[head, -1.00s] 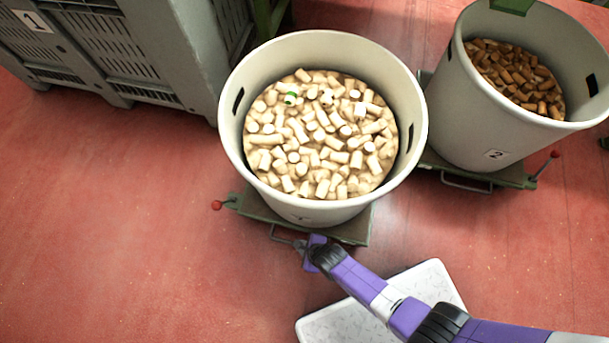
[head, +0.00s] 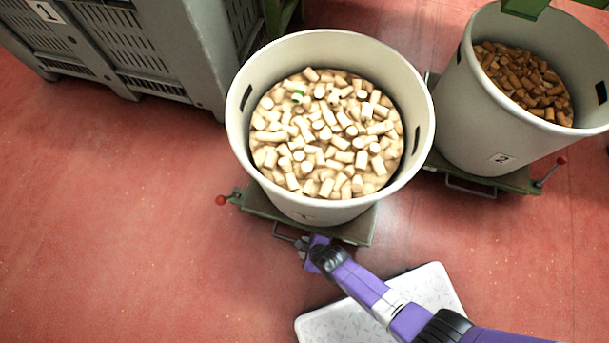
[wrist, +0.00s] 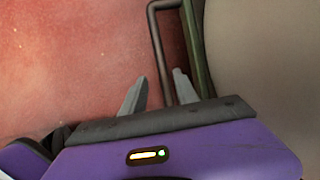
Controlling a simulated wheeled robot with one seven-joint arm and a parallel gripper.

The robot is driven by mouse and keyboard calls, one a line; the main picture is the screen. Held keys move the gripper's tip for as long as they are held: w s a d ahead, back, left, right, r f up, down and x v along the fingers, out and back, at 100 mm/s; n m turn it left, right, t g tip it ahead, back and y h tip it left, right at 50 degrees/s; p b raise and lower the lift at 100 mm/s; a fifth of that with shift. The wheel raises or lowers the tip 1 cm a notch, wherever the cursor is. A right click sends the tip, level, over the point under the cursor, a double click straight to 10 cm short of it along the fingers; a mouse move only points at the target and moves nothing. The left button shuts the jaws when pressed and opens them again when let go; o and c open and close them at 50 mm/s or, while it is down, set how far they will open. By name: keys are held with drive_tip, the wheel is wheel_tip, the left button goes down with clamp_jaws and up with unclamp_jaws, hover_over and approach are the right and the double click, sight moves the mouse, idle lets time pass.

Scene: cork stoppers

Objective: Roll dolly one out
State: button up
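Dolly one (head: 352,231) is a low green platform with a wire handle (head: 284,233) at its front and a red-knobbed lever (head: 221,200) at its left. It carries a big pale tub (head: 310,207) full of light cork stoppers; the tub's label is too small to read. My gripper (head: 302,245) is at the handle in the head view. In the wrist view my gripper (wrist: 160,75) has its two fingers apart, with a bar of the handle (wrist: 160,45) running between them. I see gaps beside the bar. The rest of the handle is partly hidden by the gripper.
A second tub (head: 495,120), labelled 2, with brown corks stands on another green dolly (head: 470,180) close on the right. A grey slatted crate (head: 150,40) labelled 1 stands behind left. Red floor (head: 120,220) is clear at front left. My pale base shows below.

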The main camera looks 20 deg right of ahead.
drive_tip(key=p+v, duration=0.4)
drive_tip(key=v, duration=0.3)
drive_tip(key=shift+s+r, duration=0.1)
idle(0.4)
drive_tip(key=s+d+r+n+t+h, duration=0.1)
drive_tip(key=s+d+r+n+t, duration=0.4)
drive_tip(key=r, duration=0.7)
drive_tip(key=d+r+n+t, duration=0.1)
drive_tip(key=d+r+n, duration=0.1)
drive_tip(key=r+n, duration=0.85)
drive_tip(key=s+d+r+n+t+h, duration=0.1)
drive_tip(key=s+d+r+n+t, duration=0.2)
drive_tip(key=r, duration=1.2)
wheel_tip(320, 180, up, 31)
drive_tip(key=d+n+t+p, duration=0.1)
drive_tip(key=d+n+p, duration=0.2)
drive_tip(key=p, duration=1.4)
drive_tip(key=n, duration=0.3)
drive_tip(key=shift+p, duration=0.3)
